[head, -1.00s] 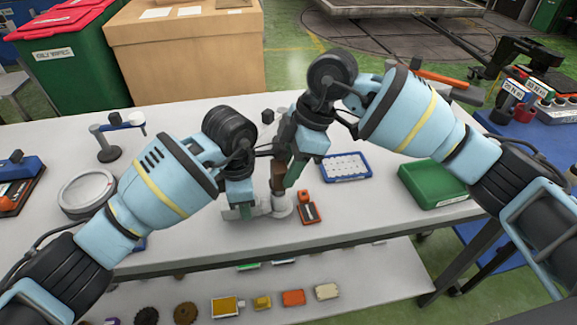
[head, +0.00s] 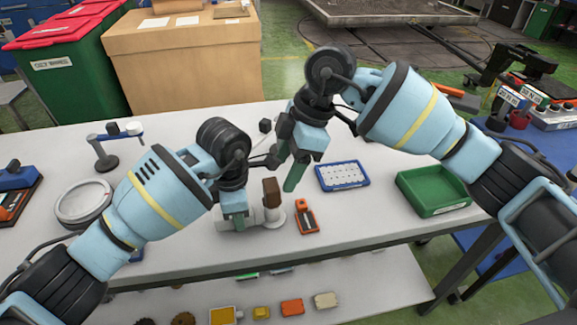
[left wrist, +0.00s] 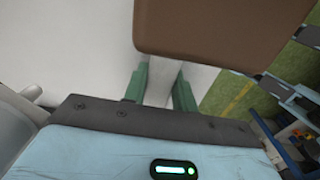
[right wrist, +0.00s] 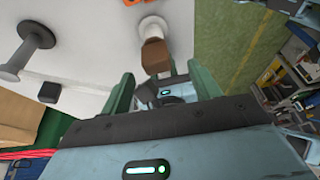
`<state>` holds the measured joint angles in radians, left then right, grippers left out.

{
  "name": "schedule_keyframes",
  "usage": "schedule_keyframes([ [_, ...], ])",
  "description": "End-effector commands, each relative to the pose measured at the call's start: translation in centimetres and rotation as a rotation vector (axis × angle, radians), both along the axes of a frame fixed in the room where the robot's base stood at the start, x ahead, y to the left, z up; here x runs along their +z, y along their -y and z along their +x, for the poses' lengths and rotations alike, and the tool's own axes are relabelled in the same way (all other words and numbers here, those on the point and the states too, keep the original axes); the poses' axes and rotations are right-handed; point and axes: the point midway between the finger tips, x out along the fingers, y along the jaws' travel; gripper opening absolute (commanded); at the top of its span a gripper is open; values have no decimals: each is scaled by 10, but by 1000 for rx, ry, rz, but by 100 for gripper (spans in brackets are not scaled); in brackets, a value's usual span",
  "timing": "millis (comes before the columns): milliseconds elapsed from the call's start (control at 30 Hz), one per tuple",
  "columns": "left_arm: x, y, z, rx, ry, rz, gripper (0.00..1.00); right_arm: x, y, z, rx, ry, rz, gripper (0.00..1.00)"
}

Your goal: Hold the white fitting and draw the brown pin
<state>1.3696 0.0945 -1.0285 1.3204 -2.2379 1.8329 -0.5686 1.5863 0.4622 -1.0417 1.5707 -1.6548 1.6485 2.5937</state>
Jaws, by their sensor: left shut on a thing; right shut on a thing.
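The white fitting (head: 256,217) stands on the table. My left gripper (head: 238,218) is shut on it; in the left wrist view, the green fingers (left wrist: 160,92) close on a white part. The brown pin (head: 271,192) stands upright at the fitting's right end, above its round white flange. It looms large at the top of the left wrist view (left wrist: 225,28). My right gripper (head: 293,180) is above and to the right of the pin.
An orange tool (head: 307,217) lies right of the fitting. A blue tray (head: 342,187) and a green bin (head: 432,205) stand farther right. A round dish (head: 83,203) and a small stand (head: 107,160) are at the left. The table's front strip is clear.

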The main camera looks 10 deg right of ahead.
Motion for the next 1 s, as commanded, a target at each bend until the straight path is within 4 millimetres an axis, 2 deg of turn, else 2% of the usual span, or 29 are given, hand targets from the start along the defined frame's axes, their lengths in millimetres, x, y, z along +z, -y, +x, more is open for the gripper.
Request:
schedule_keyframes([
  [33,-12,3,-8,-12,-22,18,0,20,-17,-4,38,32,51,61],
  [100,-11,4,-9,-16,-22,15,0,20,-17,-4,38,32,51,65],
  [567,-10,9,-11,-32,-23,5,0,20,-16,-3,37,31,50,65],
  [767,-9,10,-11,-32,-23,4,0,39,-6,-2,33,30,43,65],
  [1000,-8,8,-8,-25,-17,2,0,77,19,0,15,16,19,65],
])
